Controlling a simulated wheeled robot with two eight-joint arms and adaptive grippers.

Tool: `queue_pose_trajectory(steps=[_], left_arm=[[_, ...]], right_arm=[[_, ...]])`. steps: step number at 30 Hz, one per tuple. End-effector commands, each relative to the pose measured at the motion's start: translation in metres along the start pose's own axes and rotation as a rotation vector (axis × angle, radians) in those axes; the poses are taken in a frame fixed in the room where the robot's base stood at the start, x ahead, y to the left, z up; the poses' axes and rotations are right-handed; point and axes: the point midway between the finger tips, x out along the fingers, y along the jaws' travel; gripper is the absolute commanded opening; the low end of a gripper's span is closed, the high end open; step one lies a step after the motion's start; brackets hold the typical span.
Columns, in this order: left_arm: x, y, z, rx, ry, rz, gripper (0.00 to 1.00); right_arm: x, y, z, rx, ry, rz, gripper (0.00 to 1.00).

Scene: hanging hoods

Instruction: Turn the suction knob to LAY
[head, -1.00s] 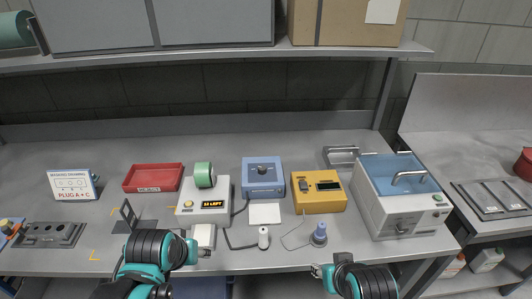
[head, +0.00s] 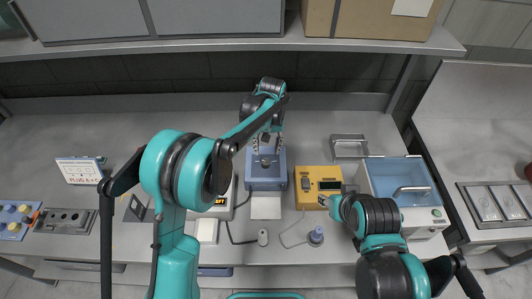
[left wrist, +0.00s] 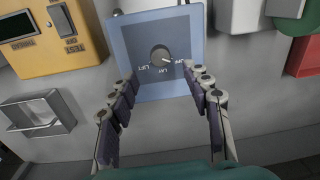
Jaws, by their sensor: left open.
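The blue box (head: 265,183) stands in the middle of the bench, with the round grey suction knob (head: 265,161) on its top. In the left wrist view the knob (left wrist: 161,56) is clear, with the labels LIFT, LAY and OFF printed around it. Its pale pointer mark looks turned toward the OFF side. My left gripper (head: 267,146) is above the box, fingers apart and empty. In the left wrist view its fingertips (left wrist: 160,84) lie on either side, short of the knob and not touching it. My right gripper (head: 327,202) is by the yellow box; its jaws are too small to read.
The yellow box (head: 312,178) stands right of the blue box. A white card (head: 265,208) lies in front. A metal handle tray (head: 348,147) and a blue-lidded machine (head: 400,178) are farther right. The shelf (head: 220,45) hangs above the back. My left arm hides the left-middle bench.

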Motion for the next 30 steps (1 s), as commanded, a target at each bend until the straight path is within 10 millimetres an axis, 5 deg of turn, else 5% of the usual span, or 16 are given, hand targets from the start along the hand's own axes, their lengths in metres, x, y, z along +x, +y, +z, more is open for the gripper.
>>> queue_pose_trajectory(steps=[12, 24, 30], left_arm=[[0.064, 0.0, 0.0, 0.0, 0.001, 0.0, 0.49], [0.073, 0.0, 0.0, 0.0, 0.001, 0.001, 0.49], [0.072, 0.0, 0.0, 0.0, 0.001, 0.001, 0.0]], right_arm=[[0.011, 0.0, 0.008, 0.0, 0.0, 0.0, 0.4], [0.012, 0.0, 0.008, 0.0, 0.0, 0.0, 0.4], [0.012, 0.0, 0.008, 0.0, 0.0, 0.0, 0.4]])
